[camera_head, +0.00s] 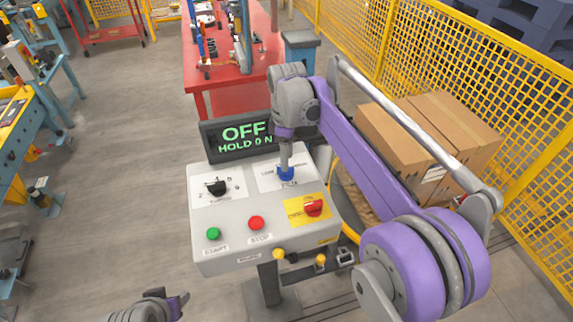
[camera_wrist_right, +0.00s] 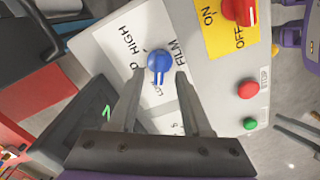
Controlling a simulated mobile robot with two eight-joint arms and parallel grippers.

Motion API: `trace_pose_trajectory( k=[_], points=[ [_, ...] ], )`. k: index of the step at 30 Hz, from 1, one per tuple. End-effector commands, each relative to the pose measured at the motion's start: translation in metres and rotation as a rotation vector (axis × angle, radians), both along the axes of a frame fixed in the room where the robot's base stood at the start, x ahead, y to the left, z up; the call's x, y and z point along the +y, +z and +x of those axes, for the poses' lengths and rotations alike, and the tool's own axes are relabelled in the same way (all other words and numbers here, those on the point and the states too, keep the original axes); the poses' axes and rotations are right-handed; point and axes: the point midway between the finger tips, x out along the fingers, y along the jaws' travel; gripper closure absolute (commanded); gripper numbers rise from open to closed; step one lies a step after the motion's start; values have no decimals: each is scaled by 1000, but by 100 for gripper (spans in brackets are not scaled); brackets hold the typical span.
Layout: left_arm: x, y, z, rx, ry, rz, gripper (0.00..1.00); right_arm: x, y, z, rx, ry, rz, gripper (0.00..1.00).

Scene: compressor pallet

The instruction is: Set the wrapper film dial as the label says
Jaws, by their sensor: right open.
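The blue film dial (camera_head: 286,174) sits on a white label plate on the grey control panel (camera_head: 240,250). In the right wrist view the dial (camera_wrist_right: 158,62) has a white pointer line, and the plate reads "FILM" and "HIGH", with other words partly hidden. My right gripper (camera_head: 286,165) is over the dial, pointing down. In the right wrist view my right gripper (camera_wrist_right: 160,72) is open, one finger on each side of the dial, with small gaps showing. My left gripper (camera_head: 176,302) is low in the head view, away from the panel; its opening is unclear.
Nearby are a black knob (camera_head: 216,187), a green button (camera_head: 213,234), a red button (camera_head: 256,223) and a red switch (camera_head: 314,208) on a yellow plate. Cardboard boxes (camera_head: 440,130) and a yellow fence (camera_head: 450,60) stand right.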

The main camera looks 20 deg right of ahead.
Motion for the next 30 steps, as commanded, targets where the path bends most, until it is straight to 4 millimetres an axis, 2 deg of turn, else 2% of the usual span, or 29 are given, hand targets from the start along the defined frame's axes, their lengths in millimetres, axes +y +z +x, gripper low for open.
trace_pose_trajectory(
  k=[1,6,17,18,26,30],
  points=[
    [0,-1,0,1,0,0,50,0,-9,0,0,0,0,51],
    [0,-3,-1,2,0,0,50,0,-28,0,0,-1,0,51],
    [0,-3,-1,2,0,0,50,0,-35,0,-1,-1,0,51],
    [0,-3,-1,2,0,0,50,0,-35,0,-1,-1,0,53],
    [0,-3,-1,2,0,0,50,0,-35,0,0,-1,0,100],
    [0,-3,-1,2,0,0,50,0,-35,0,0,-1,0,100]
  ],
)
